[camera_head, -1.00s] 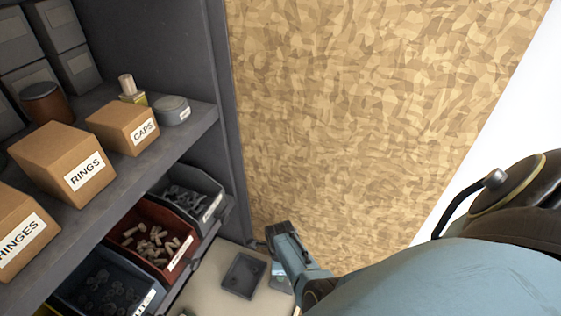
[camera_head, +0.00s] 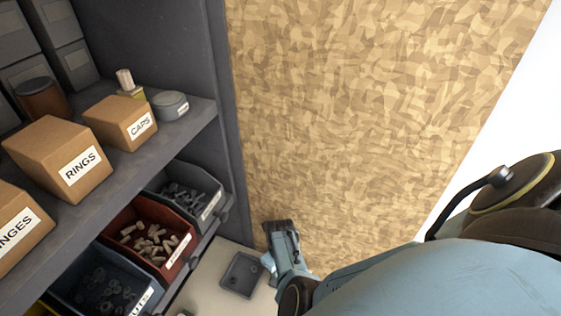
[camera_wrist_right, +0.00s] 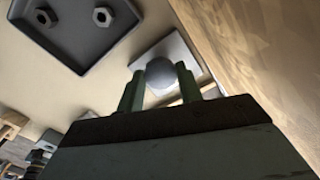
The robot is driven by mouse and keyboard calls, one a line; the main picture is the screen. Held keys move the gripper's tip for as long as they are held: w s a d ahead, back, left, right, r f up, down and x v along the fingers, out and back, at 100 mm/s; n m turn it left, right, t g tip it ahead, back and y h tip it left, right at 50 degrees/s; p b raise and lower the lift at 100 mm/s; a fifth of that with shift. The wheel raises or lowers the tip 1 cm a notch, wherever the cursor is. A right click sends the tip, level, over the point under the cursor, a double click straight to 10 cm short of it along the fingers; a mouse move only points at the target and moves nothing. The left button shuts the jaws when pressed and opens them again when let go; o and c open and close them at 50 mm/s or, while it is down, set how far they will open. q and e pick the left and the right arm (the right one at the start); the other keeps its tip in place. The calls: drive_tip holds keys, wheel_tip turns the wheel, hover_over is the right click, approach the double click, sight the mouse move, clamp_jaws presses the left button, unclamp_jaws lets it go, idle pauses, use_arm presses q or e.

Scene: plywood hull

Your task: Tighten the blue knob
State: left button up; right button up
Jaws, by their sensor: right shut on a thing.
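A round knob (camera_wrist_right: 160,74) sits between the two fingers of my right gripper (camera_wrist_right: 158,90) in the right wrist view. It looks grey there, so I cannot confirm its blue colour. The fingers are shut on its sides. Behind it is a pale square plate (camera_wrist_right: 177,48). In the head view my right gripper (camera_head: 281,232) is low in the middle, close to the wood-chip panel. It hides the knob. A pale blue piece (camera_head: 268,262) shows beside it. My left gripper is not in view.
A dark square tray (camera_head: 240,274) lies just left of the gripper; nuts (camera_wrist_right: 102,16) show in it. The wood-chip panel (camera_head: 350,130) rises close behind. Parts bins (camera_head: 150,240) and a shelf with boxes (camera_head: 68,160) stand at the left.

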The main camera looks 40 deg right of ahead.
drive_tip(key=shift+w+d+r+m, duration=0.15)
drive_tip(key=shift+w+r+m, duration=0.1)
drive_tip(key=shift+m, duration=0.05)
drive_tip(key=o, duration=0.8)
drive_tip(key=shift+o, duration=0.9)
drive_tip(key=shift+s+f, duration=0.1)
drive_tip(key=shift+s, duration=0.05)
wheel_tip(320, 180, up, 3)
drive_tip(key=shift+r+p, duration=0.1)
drive_tip(key=shift+p, duration=0.75)
drive_tip(key=shift+r, duration=2.15)
